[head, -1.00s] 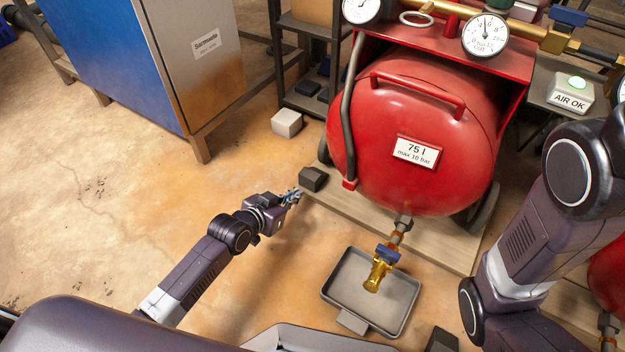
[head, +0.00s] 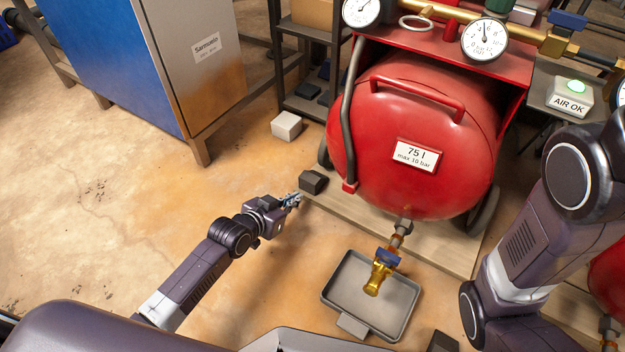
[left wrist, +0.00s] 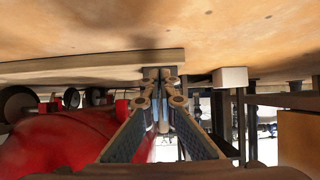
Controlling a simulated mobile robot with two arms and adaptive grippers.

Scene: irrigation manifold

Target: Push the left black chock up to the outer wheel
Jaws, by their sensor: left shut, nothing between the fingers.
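The left black chock (head: 313,182) sits on the left end of the wooden board, just in front of the dark outer wheel (head: 323,154) at the left of the red tank. I cannot tell whether chock and wheel touch. My left gripper (head: 296,200) is shut and empty, low at the board's left corner, with its tips close to the chock's near side. Contact is not clear. In the left wrist view, which is upside down, the shut fingers (left wrist: 160,80) point toward the board's end and hide most of what lies ahead. My right gripper is out of view.
The red tank (head: 400,140) stands on the wooden board (head: 440,245). A grey tray (head: 345,300) lies under the brass drain valve (head: 379,272). A white block (head: 286,126) lies on the floor behind the chock. The floor left of my left arm is clear.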

